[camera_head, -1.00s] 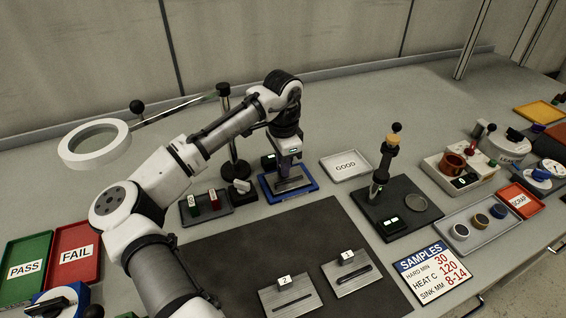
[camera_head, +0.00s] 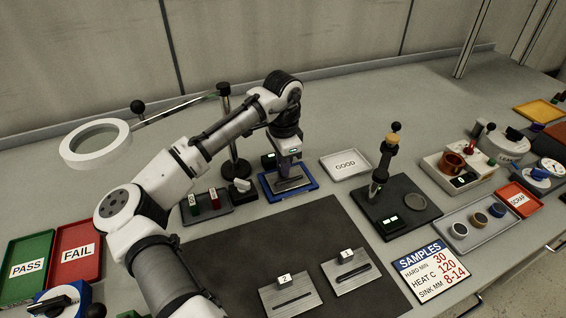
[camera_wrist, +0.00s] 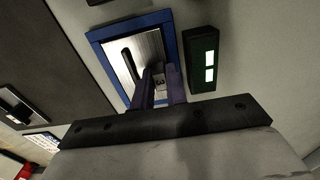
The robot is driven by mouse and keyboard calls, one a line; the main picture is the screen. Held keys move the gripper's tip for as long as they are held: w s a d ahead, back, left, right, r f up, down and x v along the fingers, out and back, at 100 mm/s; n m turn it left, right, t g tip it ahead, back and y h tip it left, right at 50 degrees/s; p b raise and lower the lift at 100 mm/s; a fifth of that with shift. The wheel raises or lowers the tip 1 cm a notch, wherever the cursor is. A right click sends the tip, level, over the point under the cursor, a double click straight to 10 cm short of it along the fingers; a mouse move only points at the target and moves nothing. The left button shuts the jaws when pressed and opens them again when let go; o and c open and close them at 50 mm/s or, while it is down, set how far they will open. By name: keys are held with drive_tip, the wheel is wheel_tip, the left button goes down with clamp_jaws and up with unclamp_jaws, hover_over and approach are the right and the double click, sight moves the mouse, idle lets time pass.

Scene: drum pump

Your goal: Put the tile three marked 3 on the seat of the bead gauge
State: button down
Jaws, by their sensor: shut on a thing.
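Tile three (camera_wrist: 150,52) is a ribbed metal plate with a dark slot and a small tab marked 3 (camera_wrist: 159,83). In the wrist view it lies inside the blue-framed seat of the bead gauge (camera_wrist: 98,37); whether it is fully down is hard to tell. The tile (camera_head: 291,184) and the blue seat (camera_head: 268,192) also show in the head view, below my gripper (camera_head: 287,172). My gripper, seen in the wrist view (camera_wrist: 161,90), is shut on the tab. A dark box with two lit displays (camera_wrist: 201,60) stands beside the seat.
Tiles marked 2 (camera_head: 290,298) and 1 (camera_head: 351,275) lie on the dark mat (camera_head: 240,250). The GOOD tray (camera_head: 345,164) is right of the seat.

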drive_tip(key=c, duration=1.1)
unclamp_jaws()
drive_tip(key=shift+o, duration=0.4)
drive_tip(key=shift+r+p, duration=3.6)
drive_tip(key=shift+r, duration=0.5)
drive_tip(key=shift+f, duration=0.1)
